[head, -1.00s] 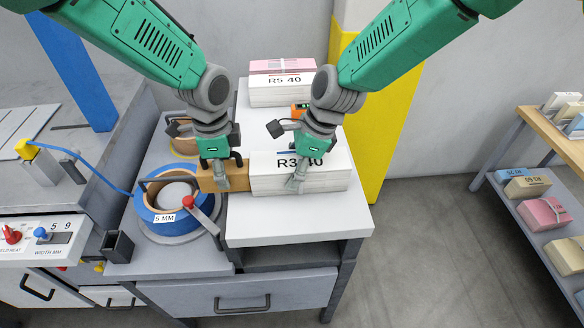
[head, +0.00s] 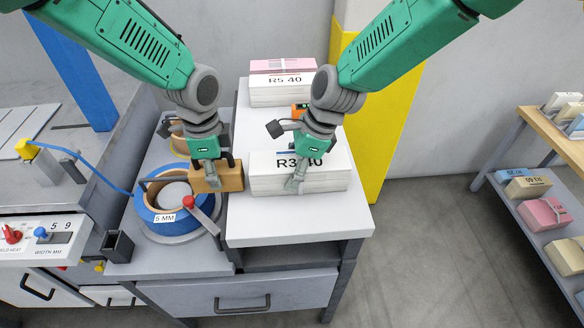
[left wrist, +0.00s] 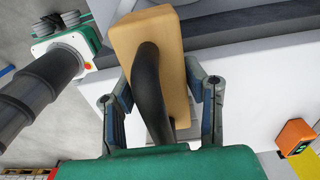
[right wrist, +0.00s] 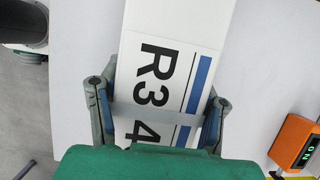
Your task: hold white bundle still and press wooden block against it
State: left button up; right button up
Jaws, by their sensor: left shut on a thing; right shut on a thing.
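The white bundle (head: 320,185), marked R3 40, lies on the white table top. My left gripper (head: 212,183) is shut on the block. In the left wrist view the block (left wrist: 165,30) has a dark curved handle (left wrist: 150,90) between the fingers.
A blue tape roll (head: 160,215) labelled 5 MM with a red-knobbed lever (head: 190,203) stands close left of the block. Another white bundle (head: 282,92) with pink on top is behind. A small orange device (head: 300,111) sits between. The table's front (head: 290,225) is clear.

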pick_arm(q)
jog(key=shift+a, duration=0.75)
jog(key=shift+r, duration=3.5)
pick_arm(e)
jog(key=o, duration=1.8)
jog(key=shift+c, duration=0.2)
